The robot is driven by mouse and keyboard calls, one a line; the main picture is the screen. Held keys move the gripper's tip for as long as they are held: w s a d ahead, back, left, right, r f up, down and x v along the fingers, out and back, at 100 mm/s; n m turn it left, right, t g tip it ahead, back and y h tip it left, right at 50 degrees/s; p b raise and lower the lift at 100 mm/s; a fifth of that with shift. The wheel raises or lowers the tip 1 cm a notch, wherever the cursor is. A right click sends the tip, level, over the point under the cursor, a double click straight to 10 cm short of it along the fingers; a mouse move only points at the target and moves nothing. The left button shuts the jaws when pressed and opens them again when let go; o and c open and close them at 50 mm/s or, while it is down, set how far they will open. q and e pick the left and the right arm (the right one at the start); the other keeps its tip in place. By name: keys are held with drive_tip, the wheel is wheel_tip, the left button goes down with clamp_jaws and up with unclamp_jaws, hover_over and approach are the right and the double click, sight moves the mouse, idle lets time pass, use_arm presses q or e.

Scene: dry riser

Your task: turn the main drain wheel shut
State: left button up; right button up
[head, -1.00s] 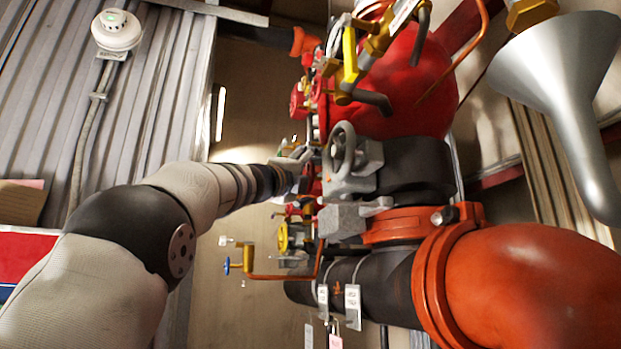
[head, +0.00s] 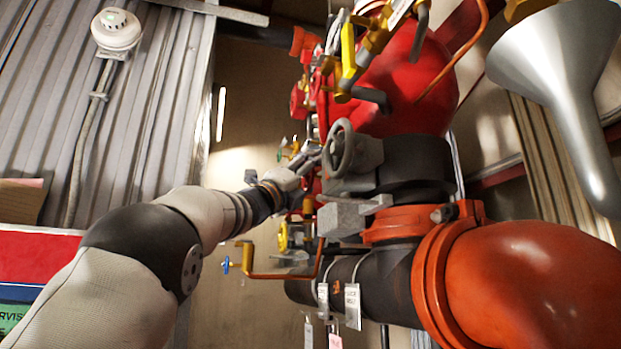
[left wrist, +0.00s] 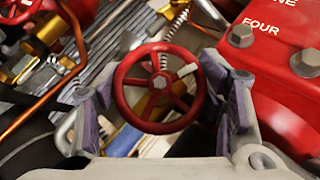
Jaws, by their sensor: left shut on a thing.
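A red spoked handwheel, the main drain wheel (left wrist: 122,93), sits in the middle of the left wrist view with a grey hub nut. My left gripper (left wrist: 158,76) has one purple-padded finger on each side of it. The pads appear against the rim at left and right, and the gripper is shut on the wheel. In the head view my left gripper (head: 304,164) reaches in beside the valve stack, left of a grey handwheel (head: 347,150). The red wheel cannot be made out there. My right gripper is in neither view.
A large orange pipe (head: 540,285) and a silver funnel (head: 560,75) fill the right side. A red housing (left wrist: 285,50) stands close to the right finger. A copper tube (left wrist: 75,50) runs at the left.

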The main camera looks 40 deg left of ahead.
use_arm(q)
drive_tip(key=m+h, duration=0.2)
drive_tip(key=m, duration=0.1)
drive_tip(key=shift+w+f+t, duration=0.15)
drive_tip(key=shift+t, duration=0.25)
drive_tip(key=shift+m+h+b, duration=0.4)
drive_tip(key=shift+m+h, duration=0.5)
drive_tip(key=shift+h, duration=0.1)
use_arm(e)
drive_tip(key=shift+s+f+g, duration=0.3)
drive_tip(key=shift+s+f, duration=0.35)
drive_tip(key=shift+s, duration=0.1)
use_arm(q)
drive_tip(key=shift+t, duration=0.3)
drive_tip(key=o, duration=1.2)
drive_tip(key=shift+d, duration=0.1)
drive_tip(key=v, duration=1.2)
